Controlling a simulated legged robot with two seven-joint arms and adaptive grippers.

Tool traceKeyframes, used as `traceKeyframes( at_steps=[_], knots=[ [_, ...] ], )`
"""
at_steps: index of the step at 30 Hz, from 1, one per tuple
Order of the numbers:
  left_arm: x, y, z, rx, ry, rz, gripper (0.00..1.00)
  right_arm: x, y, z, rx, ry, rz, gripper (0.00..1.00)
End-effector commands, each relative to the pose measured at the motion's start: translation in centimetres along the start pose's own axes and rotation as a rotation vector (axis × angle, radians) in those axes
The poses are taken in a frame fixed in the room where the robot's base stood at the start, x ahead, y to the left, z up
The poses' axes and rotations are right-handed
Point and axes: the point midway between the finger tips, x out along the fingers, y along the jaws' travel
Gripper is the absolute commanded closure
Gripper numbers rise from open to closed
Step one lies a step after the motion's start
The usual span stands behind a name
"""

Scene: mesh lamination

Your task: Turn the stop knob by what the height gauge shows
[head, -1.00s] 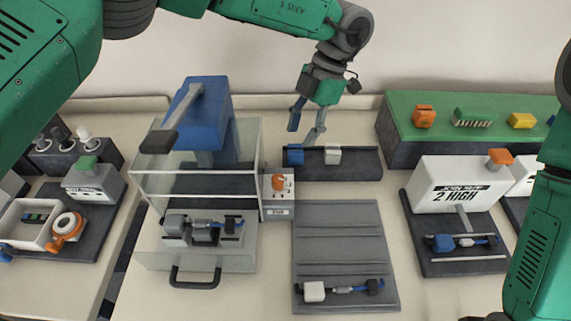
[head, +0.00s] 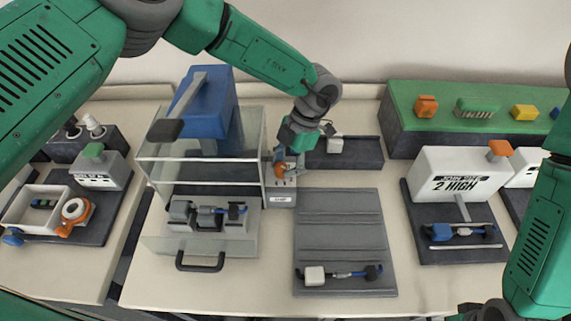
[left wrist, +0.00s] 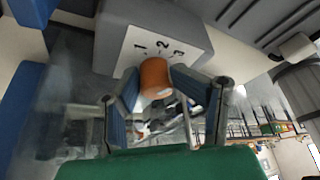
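The orange stop knob (head: 279,170) sits on a grey block (head: 281,199) with a white label, right of the clear-sided press. In the left wrist view the knob (left wrist: 155,77) stands on a white dial (left wrist: 152,50) marked 1, 2, 3. My left gripper (left wrist: 154,80) points down at the knob, one finger on each side; whether both fingers press on it is unclear. The fingers also show in the head view (head: 289,168). The height gauge (head: 458,175) at the right reads "2 HIGH". Only dark parts of my right gripper (head: 484,311) show at the bottom edge.
The blue press (head: 210,105) with clear walls (head: 157,185) and a handled drawer stands close left of the knob. A dark tray (head: 355,160) lies behind right. A grey ridged board (head: 340,215) lies in front. A green shelf (head: 470,101) stands at the back right.

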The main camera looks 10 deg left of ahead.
Motion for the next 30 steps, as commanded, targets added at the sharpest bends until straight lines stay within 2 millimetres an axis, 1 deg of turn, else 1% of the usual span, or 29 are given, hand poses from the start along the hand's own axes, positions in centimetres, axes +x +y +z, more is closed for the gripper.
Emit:
traceKeyframes(
  at_steps=[3, 4, 5, 6, 7, 8, 20, 26, 30],
  knots=[
    [0.03, 0.18, -0.26, 0.000, -0.002, -0.001, 0.65, 0.00, -0.03, 0.00, -0.001, 0.000, 0.000, 0.60],
    [0.03, 0.19, -0.30, 0.000, -0.002, -0.001, 0.69, 0.00, -0.03, 0.01, -0.001, 0.000, 0.000, 0.60],
    [0.02, 0.20, -0.32, 0.000, -0.002, 0.000, 0.80, 0.00, -0.03, 0.01, -0.001, 0.000, 0.000, 0.60],
    [0.02, 0.22, -0.33, -0.001, -0.002, 0.001, 0.94, 0.00, -0.04, 0.01, -0.001, 0.000, -0.001, 0.60],
    [0.01, 0.24, -0.32, -0.001, -0.001, 0.001, 0.98, -0.01, -0.05, 0.01, -0.001, 0.000, -0.001, 0.60],
    [0.01, 0.25, -0.31, -0.002, 0.000, 0.002, 0.99, -0.01, -0.05, 0.02, -0.001, 0.000, -0.001, 0.60],
    [0.00, 0.18, -0.18, 0.016, 0.004, 0.011, 1.00, -0.10, -0.03, 0.01, -0.001, 0.000, 0.000, 0.60],
    [-0.04, 0.10, -0.17, 0.093, 0.002, 0.040, 1.00, -0.44, -0.03, -0.01, -0.001, 0.000, 0.000, 0.60],
    [-0.02, 0.04, -0.19, 0.186, 0.003, 0.078, 1.00, -0.84, -0.03, -0.03, -0.001, 0.000, -0.001, 0.60]
  ],
)
